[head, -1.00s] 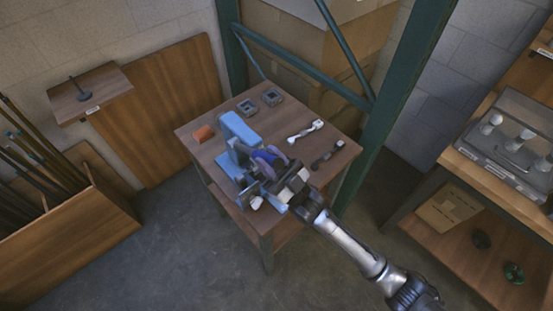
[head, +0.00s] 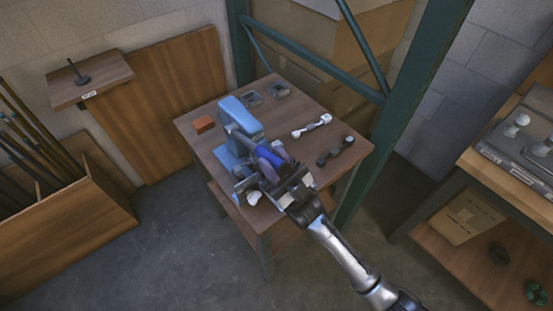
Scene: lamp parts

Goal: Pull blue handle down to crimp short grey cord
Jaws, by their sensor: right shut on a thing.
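The light blue crimping press (head: 240,115) stands on the small wooden table. Its dark blue handle (head: 269,162) is on the press's right side, partly hidden by my gripper. My right gripper (head: 281,178) is at the handle, shut on it, with the arm coming in from the lower right. A small white piece (head: 254,198) shows at the front of the press, below the gripper; I cannot tell whether it belongs to the grey cord. My left gripper is not in view.
A green rack post (head: 405,110) rises close behind the table's right side. Cardboard boxes (head: 325,40) stand behind.

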